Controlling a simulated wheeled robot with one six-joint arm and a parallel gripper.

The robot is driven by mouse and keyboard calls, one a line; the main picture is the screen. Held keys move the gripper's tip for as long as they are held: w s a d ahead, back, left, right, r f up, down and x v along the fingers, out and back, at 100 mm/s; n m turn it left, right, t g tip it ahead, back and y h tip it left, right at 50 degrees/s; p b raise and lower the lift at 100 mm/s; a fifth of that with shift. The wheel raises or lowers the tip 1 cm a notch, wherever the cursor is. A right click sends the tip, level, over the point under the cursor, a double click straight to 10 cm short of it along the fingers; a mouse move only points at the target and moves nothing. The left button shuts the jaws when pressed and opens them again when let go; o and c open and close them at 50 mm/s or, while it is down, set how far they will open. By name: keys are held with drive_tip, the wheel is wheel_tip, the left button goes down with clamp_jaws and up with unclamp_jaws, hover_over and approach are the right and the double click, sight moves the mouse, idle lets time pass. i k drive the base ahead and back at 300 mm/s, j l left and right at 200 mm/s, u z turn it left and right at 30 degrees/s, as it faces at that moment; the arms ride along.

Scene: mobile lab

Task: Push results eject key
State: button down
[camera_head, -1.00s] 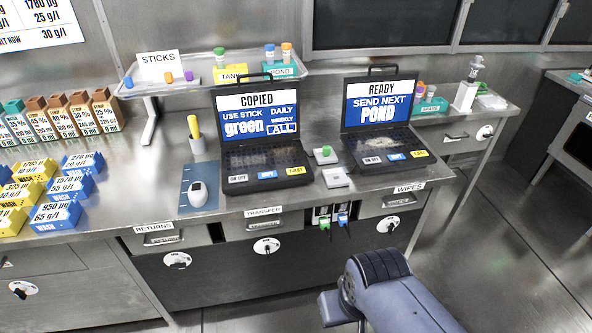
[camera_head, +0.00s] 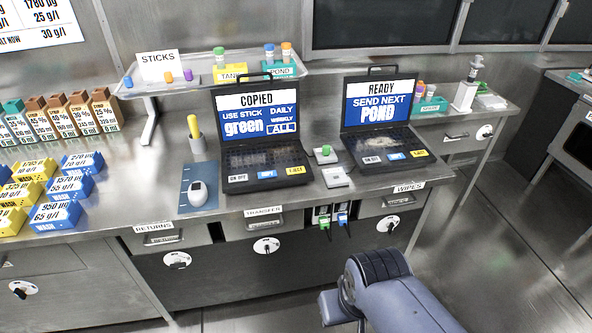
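Two black open-case devices stand side by side on the steel bench. The left device (camera_head: 232,187) has a screen (camera_head: 256,115) reading "COPIED", "USE STICK green" and "DAILY WEEKLY ALL", with "ALL" boxed. Its front edge has a white key, a blue key and a yellow key (camera_head: 295,170) at the right, apparently the eject key. The right device (camera_head: 372,162) has a screen (camera_head: 380,109) reading "READY, SEND NEXT POND", and a similar yellow key (camera_head: 419,154). No label shows which device is the results one. My gripper is out of view; only my blue-grey arm shows at lower right.
A green-topped button box (camera_head: 325,155) and a small white pad (camera_head: 336,178) lie between the devices. A white handheld item (camera_head: 198,193) rests on a blue board. Green and blue sticks (camera_head: 324,222) show at the bench front. A raised tray (camera_head: 205,75) stands behind.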

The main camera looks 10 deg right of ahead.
sight(298, 169)
drive_tip(key=i+j, duration=0.35)
drive_tip(key=i+j+z, duration=0.1)
drive_tip(key=i+j, duration=0.3)
drive_tip(key=j, duration=0.2)
drive_tip(key=i+j, duration=0.35)
drive_tip(key=j, duration=0.15)
